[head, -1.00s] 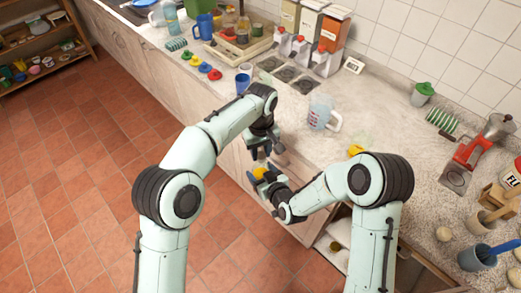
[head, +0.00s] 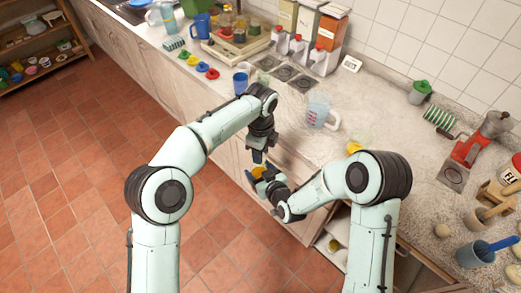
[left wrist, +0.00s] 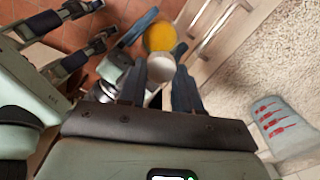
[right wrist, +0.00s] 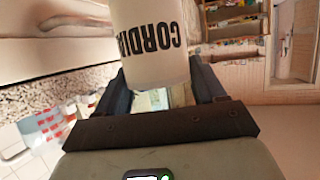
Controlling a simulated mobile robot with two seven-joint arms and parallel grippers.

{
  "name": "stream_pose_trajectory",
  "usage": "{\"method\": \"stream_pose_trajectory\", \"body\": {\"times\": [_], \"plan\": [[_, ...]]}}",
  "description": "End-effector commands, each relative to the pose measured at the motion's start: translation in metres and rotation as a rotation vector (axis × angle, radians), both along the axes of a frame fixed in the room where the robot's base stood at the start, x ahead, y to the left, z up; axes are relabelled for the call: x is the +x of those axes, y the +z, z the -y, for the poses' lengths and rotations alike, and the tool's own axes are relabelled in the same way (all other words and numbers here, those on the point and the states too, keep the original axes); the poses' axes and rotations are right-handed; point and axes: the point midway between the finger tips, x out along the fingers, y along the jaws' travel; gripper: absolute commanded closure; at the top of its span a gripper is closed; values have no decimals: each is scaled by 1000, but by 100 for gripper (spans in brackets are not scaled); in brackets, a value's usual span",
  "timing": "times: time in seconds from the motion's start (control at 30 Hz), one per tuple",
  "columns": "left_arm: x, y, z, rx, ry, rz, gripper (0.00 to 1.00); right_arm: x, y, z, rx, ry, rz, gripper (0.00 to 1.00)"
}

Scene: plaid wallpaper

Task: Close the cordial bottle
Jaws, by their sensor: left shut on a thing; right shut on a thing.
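My right gripper (head: 264,178) is shut on the cordial bottle, whose white body with black CORDIAL lettering (right wrist: 152,40) shows in the right wrist view. A round yellow top (head: 258,172) shows at its fingertips in the head view; it also shows in the left wrist view (left wrist: 160,36). My left gripper (head: 259,158) points down just above it. In the left wrist view it is shut on a pale round cap (left wrist: 161,68), which partly overlaps the yellow top. I cannot tell whether cap and bottle touch. The bottle's lower part is hidden in the head view.
Both grippers are in front of the counter edge, over the tiled floor. A measuring jug (head: 319,110) and a blue cup (head: 240,83) stand on the counter (head: 385,110) nearby. Coloured lids (head: 203,66) lie farther back. The floor at the left is clear.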

Motion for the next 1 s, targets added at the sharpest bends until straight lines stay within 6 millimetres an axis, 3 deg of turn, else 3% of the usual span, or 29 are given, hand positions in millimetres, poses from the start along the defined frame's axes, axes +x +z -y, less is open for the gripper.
{"method": "stream_pose_trajectory", "body": {"times": [0.3, 0.7, 1.0], "plan": [[-1, 0, -3, 2, -748, 1, 94, 0, 1, 0, 0, 0, 3, 100], [-3, -5, -3, -3, -1617, -11, 94, 0, 1, 0, 1, 1, 3, 100], [-3, -4, -3, -5, -1852, -11, 94, 1, 3, -1, 1, 3, 8, 100]]}}
